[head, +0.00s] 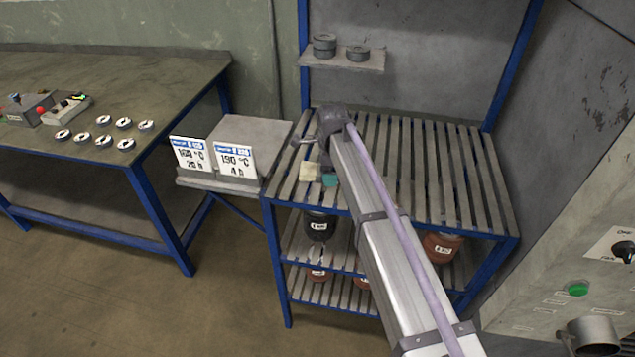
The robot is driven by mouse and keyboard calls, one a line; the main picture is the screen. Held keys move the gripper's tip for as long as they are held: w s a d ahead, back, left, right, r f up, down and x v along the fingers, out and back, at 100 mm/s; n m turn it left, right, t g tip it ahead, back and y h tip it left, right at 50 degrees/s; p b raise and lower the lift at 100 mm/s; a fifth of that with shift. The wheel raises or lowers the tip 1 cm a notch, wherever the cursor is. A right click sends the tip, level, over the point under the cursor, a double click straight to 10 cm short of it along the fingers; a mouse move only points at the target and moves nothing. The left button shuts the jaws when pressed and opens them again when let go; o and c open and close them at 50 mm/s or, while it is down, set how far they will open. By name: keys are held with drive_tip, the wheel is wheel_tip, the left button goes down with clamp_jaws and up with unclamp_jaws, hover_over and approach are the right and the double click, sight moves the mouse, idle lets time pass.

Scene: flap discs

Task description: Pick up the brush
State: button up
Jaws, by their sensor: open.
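A small cream block (310,172) and a teal piece (330,180) lie side by side at the front left of the slatted rack top. I cannot tell whether either is part of the brush; no brush shows clearly. My gripper (323,160) is at the far end of my arm, just above and behind these two pieces. It is small, dark and partly hidden by my arm. It is open, and I see nothing held in it.
The slatted rack (425,165) has bare slats to the right of my arm. Jars, including a dark one (320,225), stand on lower shelves. Two signs (236,160) stand at left. A small shelf (340,62) holds grey discs. Several rings lie on the left table (150,85).

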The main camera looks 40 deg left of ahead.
drive_tip(key=shift+r, duration=0.15)
drive_tip(key=c, duration=1)
wheel_tip(320, 180, up, 10)
drive_tip(key=p, duration=1)
drive_tip(key=shift+r+p, duration=0.2)
drive_tip(key=shift+p, duration=0.15)
